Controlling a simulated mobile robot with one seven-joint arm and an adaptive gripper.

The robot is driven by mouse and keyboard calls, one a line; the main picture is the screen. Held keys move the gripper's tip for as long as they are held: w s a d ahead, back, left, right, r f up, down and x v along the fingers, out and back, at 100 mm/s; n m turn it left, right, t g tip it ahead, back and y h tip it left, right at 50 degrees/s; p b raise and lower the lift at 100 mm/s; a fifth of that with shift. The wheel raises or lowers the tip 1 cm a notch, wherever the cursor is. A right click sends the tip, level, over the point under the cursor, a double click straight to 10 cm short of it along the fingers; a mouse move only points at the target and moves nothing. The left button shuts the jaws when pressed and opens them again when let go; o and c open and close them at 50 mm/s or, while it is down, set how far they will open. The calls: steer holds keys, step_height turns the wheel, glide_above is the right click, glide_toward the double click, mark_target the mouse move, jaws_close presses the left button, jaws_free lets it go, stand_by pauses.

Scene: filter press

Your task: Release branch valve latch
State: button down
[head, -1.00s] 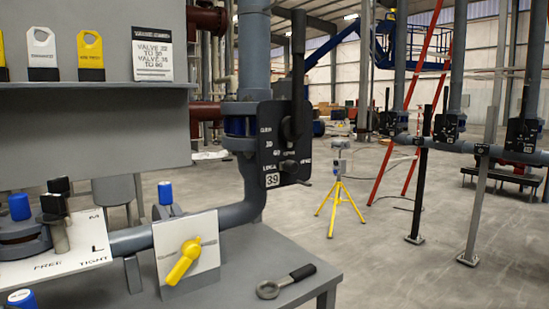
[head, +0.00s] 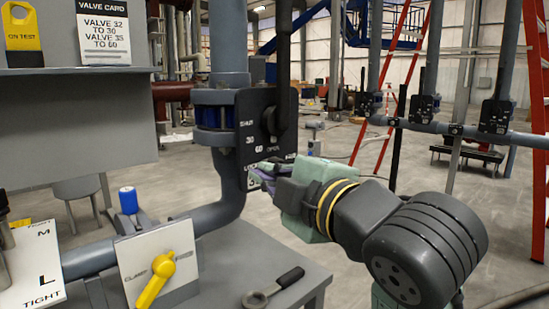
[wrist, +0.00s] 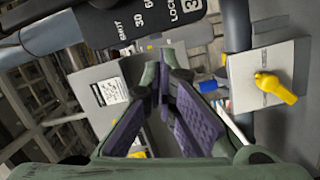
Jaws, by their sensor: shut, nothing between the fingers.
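The branch valve's black plate (head: 250,120), marked SHUT, 30, 60 and OPEN, is on the grey vertical pipe left of centre in the head view. Its long dark lever (head: 284,65) stands upright. My gripper (head: 262,175) is at the plate's lower edge and covers the lower right corner and most of the number label. The latch knob cannot be made out behind it. In the wrist view the plate (wrist: 140,22) lies along the top, beyond the fingertips. My gripper (wrist: 163,75) is shut with nothing in it; contact with the plate cannot be told.
A white plate with a yellow handle (head: 158,278) stands on the grey bench, with a ring-ended tool (head: 272,288) to its right. A shelf (head: 75,70) holds a valve card (head: 104,30). More valves (head: 497,115) are on a pipe at the right.

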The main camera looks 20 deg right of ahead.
steer(key=shift+s+d+f+h, duration=0.1)
steer(key=shift+s+d+h, duration=0.2)
steer(key=shift+d, duration=0.15)
steer(key=w, duration=0.3)
steer(key=w+p, duration=0.1)
steer(key=w, duration=0.2)
steer(key=w+a+p, duration=0.1)
steer(key=w, duration=0.2)
steer(key=shift+w+f, duration=0.2)
steer(key=shift+w, duration=0.05)
steer(key=d, duration=0.1)
steer(key=w+d+f+p, duration=0.1)
steer(key=shift+w+d, duration=0.3)
steer(key=shift+d, duration=0.1)
steer(key=shift+w+d+f, duration=0.15)
steer(key=shift+d, duration=0.2)
